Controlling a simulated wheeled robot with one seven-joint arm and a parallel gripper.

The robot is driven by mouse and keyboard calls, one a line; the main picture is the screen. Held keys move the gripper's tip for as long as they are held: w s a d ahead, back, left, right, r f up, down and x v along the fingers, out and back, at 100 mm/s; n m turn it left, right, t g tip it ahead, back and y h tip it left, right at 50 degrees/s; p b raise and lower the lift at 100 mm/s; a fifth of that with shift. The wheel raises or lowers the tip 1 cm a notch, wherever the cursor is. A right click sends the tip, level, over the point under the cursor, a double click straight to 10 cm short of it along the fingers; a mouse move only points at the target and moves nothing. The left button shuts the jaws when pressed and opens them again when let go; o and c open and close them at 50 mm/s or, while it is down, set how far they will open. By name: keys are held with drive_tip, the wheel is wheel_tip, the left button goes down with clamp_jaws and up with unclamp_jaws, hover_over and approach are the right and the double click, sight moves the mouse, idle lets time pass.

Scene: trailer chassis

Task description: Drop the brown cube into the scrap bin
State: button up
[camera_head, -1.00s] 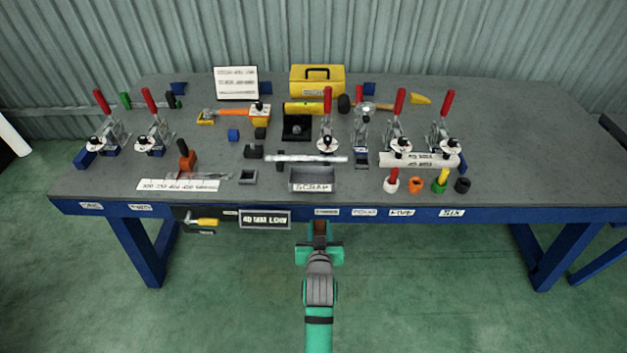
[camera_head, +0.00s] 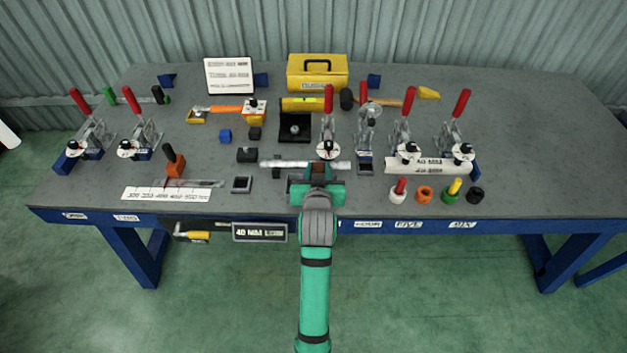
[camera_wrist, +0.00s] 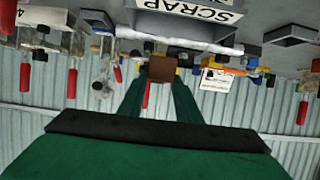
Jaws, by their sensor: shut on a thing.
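The brown cube (camera_wrist: 162,68) sits between the fingertips of my gripper (camera_wrist: 160,80) in the wrist view, which looks upside down. My gripper is shut on it. In the head view my gripper (camera_head: 318,175) is over the front middle of the bench, where it covers most of the scrap bin. The grey scrap bin shows at the top of the wrist view, with its SCRAP label (camera_wrist: 195,12) towards me. The cube appears apart from the bin; its exact height over it is hard to tell.
A pale bar (camera_head: 285,164) lies just behind the bin area. A red-handled toggle clamp (camera_head: 328,130) stands close behind my gripper. A small grey open box (camera_head: 242,185) is to the left, and coloured rings (camera_head: 425,194) are to the right. The bench's far right is clear.

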drive_tip(key=shift+w+a+f, duration=0.15)
drive_tip(key=shift+w+f, duration=0.15)
drive_tip(key=shift+w, duration=0.15)
drive_tip(key=f, duration=0.3)
drive_tip(key=shift+s+d+f, duration=0.25)
drive_tip(key=shift+a+f, duration=0.1)
drive_tip(key=shift+f, duration=0.8)
drive_tip(key=shift+w, duration=0.1)
drive_tip(key=o, duration=1.1)
drive_tip(key=shift+o, duration=0.2)
drive_tip(key=v, duration=1.1)
